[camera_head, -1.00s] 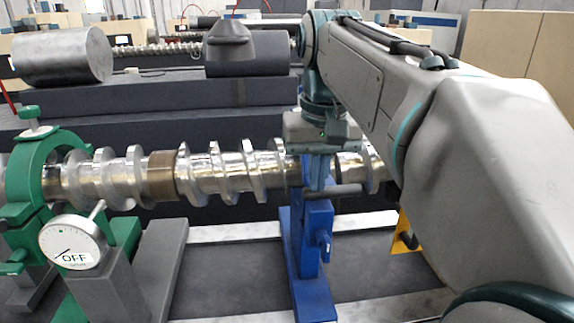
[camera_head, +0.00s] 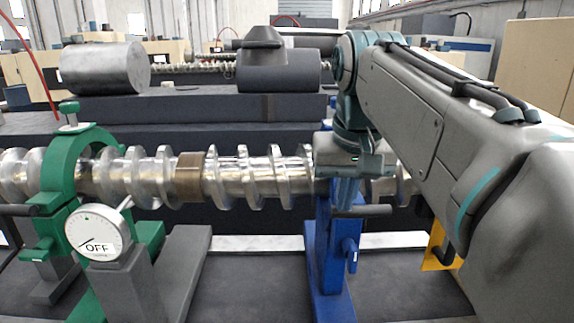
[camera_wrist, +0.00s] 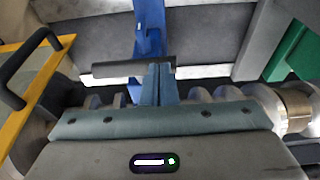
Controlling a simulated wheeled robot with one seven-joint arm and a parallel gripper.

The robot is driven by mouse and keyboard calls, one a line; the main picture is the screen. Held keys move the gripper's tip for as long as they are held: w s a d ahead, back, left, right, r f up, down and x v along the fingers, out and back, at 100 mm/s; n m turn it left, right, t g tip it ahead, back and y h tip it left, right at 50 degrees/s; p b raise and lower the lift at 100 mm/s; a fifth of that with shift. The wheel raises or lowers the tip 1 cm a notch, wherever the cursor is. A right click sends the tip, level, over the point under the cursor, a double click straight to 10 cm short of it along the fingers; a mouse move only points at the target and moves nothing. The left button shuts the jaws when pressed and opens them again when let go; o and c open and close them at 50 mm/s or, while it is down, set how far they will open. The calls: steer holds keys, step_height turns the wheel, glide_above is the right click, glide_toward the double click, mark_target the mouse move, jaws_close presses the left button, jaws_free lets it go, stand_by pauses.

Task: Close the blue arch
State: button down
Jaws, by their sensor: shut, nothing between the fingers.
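The blue arch (camera_head: 331,262) stands upright on the dark bed, around or just under the long metal screw shaft (camera_head: 245,178). My gripper (camera_head: 346,200) is over the shaft at the blue arch, pointing down, and hides its upper part. I cannot tell how far its top is open. In the wrist view, my shut fingers (camera_wrist: 158,72) hold nothing. Their tips are right by a dark handle bar (camera_wrist: 118,68) at the blue stand (camera_wrist: 150,28); whether they touch it is unclear. The handle bar also shows in the head view (camera_head: 365,211).
At left, a green arch (camera_head: 60,175) is around the shaft, with a round dial (camera_head: 98,233) marked OFF in front. A yellow bracket (camera_head: 437,252) stands right of the blue arch, under my arm. Dark blocks with cylinders (camera_head: 105,68) lie behind. The bed between the stands is clear.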

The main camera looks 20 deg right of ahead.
steer(key=d+p+v, duration=0.1)
steer(key=p+v, duration=0.3)
steer(key=v, duration=1)
steer(key=shift+w+a, duration=0.35)
steer(key=shift+a, duration=0.05)
